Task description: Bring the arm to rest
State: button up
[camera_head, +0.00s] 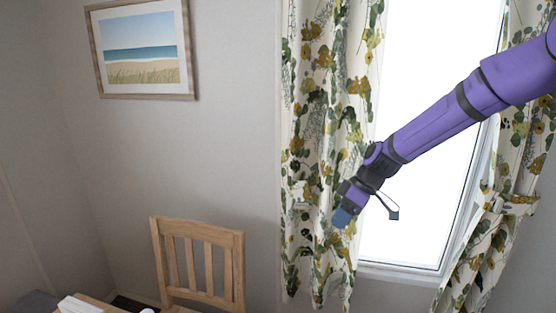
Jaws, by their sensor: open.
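My purple arm reaches in from the upper right and slopes down to the left, in front of the window. My gripper (366,212) is at its lower end, in front of the left curtain's edge and the bright pane. It is open. One dark, thin finger shows against the window, and a blue-grey part shows at the lower left of the wrist. I see nothing held in it.
A floral curtain (309,150) hangs left of the window (420,215), another (508,150) at its right. A wooden chair (237,262) stands below. A table corner (110,306) with white items shows at lower left. A framed beach picture (142,50) hangs on the wall.

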jog(key=s+d+r+m+t+h, duration=0.2)
jog(key=s+d+r+m, duration=0.2)
jog(key=s, duration=0.7)
jog(key=s+d+r+m+t+h, duration=0.1)
jog(key=s+d+r+m, duration=0.3)
jog(key=s+r, duration=0.4)
jog(key=s+d+r+m+t+h, duration=0.2)
jog(key=s+d+r+m, duration=0.3)
jog(key=s, duration=0.8)
notch_tip(320, 180, up, 2)
jog(key=shift+s+d+r+t+h, duration=0.1)
jog(key=shift+s+d+t+h, duration=0.2)
jog(key=shift+d+h, duration=0.15)
